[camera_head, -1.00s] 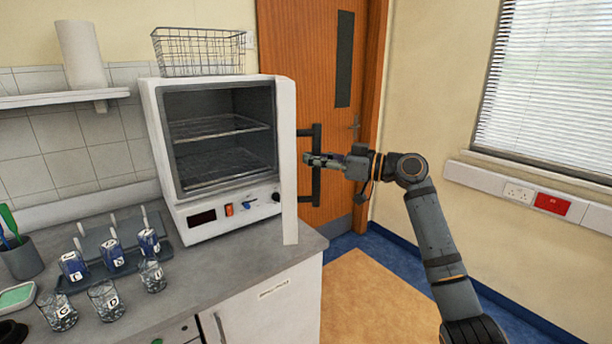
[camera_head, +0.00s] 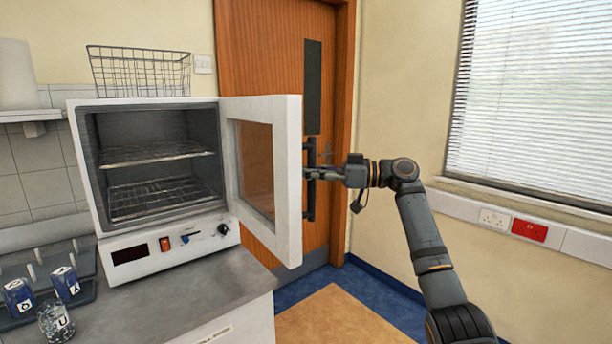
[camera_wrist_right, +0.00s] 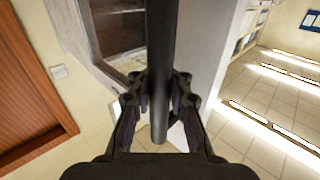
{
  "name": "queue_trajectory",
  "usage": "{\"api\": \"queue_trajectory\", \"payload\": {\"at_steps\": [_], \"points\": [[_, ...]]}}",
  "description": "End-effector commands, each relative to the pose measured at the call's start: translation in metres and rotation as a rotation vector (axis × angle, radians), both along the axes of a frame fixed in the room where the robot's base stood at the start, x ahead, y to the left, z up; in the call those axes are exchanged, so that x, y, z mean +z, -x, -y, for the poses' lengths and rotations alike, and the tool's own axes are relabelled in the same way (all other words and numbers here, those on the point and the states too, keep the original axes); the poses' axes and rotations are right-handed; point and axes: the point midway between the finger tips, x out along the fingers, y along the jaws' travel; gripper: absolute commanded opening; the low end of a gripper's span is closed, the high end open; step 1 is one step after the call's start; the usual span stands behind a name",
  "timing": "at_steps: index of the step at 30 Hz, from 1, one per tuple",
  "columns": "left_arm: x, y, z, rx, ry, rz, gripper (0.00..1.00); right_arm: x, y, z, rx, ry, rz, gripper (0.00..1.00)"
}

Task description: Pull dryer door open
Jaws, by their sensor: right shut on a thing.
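The dryer (camera_head: 165,253) is a white box oven on the counter, with wire shelves inside. Its door (camera_head: 289,190) is hinged on the right and stands wide open, its inner face and window (camera_head: 254,165) showing. The dark vertical bar handle (camera_head: 310,207) is on the door's outer side. My right gripper (camera_head: 313,173) is at the handle's middle. In the right wrist view, the handle (camera_wrist_right: 161,50) runs between the fingers of my right gripper (camera_wrist_right: 159,88), which are shut on it. My left gripper is not in view.
A wire basket (camera_head: 138,72) sits on top of the dryer. Blue-labelled containers (camera_head: 65,283) and a glass beaker (camera_head: 55,322) stand at the counter's left. A wooden room door (camera_head: 262,45) is behind the dryer door. The floor (camera_head: 345,318) right of the counter is clear.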

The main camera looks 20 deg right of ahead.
Motion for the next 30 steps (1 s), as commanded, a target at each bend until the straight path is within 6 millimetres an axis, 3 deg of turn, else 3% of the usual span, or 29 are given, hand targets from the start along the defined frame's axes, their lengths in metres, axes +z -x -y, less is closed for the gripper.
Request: {"api": "queue_trajectory", "payload": {"at_steps": [8,9,15,25,30], "points": [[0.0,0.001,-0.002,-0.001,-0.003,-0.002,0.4,-0.002,0.001,0.001,0.002,0.005,-0.006,0.0],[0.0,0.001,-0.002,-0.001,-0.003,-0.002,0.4,-0.002,0.001,0.001,0.002,0.005,-0.006,0.15],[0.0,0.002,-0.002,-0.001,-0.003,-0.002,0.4,-0.001,0.0,0.001,0.001,0.003,-0.003,0.42],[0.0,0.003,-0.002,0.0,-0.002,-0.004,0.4,0.0,0.002,0.003,-0.001,0.002,-0.001,0.42],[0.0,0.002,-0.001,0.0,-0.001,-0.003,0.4,-0.001,0.015,0.029,-0.005,0.004,-0.003,0.42]]}}
